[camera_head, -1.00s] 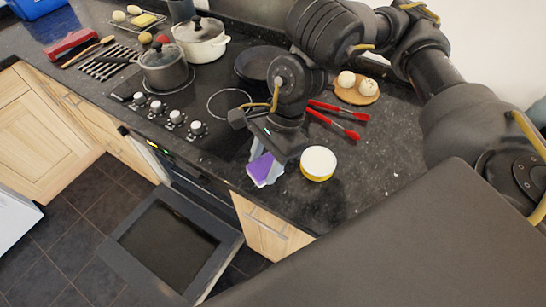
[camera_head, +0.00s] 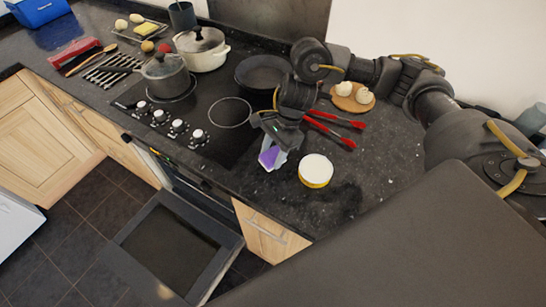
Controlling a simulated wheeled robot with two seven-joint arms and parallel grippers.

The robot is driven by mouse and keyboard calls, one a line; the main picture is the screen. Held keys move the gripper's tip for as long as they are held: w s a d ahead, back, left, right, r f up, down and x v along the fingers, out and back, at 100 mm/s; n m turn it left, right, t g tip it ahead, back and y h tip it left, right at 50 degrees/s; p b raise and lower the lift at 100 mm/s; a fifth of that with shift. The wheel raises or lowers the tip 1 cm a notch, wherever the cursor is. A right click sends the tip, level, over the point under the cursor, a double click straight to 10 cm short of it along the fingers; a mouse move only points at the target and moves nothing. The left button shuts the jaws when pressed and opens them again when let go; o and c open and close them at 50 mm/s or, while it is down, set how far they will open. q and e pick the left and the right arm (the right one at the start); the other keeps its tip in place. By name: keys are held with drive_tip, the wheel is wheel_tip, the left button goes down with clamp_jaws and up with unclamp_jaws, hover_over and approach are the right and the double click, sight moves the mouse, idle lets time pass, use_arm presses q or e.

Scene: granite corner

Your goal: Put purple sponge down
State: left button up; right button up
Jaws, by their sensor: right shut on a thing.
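The purple sponge (camera_head: 269,157) is in the head view, near the front edge of the dark granite counter, just right of the hob. My right gripper (camera_head: 274,146) reaches down over it from behind and is shut on it. Pale surfaces show around the sponge's purple face. The gripper's dark body hides the sponge's upper part. I cannot tell whether the sponge touches the counter (camera_head: 385,160). My left gripper is not in view.
A white round tub with a yellow base (camera_head: 316,170) stands close right of the sponge. Red-handled tongs (camera_head: 335,130) lie behind it. A dark pan (camera_head: 262,73) and pots (camera_head: 167,77) stand on the hob. The oven door (camera_head: 178,243) hangs open below. Counter at right is clear.

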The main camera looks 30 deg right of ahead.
sight(275, 154)
wheel_tip(275, 154, down, 2)
drive_tip(key=shift+f+p, duration=0.25)
drive_tip(key=shift+p, duration=0.2)
drive_tip(key=shift+f, duration=0.1)
drive_tip(key=shift+f+b, duration=0.2)
drive_tip(key=shift+b, duration=0.1)
drive_tip(key=o, duration=1)
drive_tip(key=shift+c, duration=0.2)
drive_tip(key=shift+r, duration=0.15)
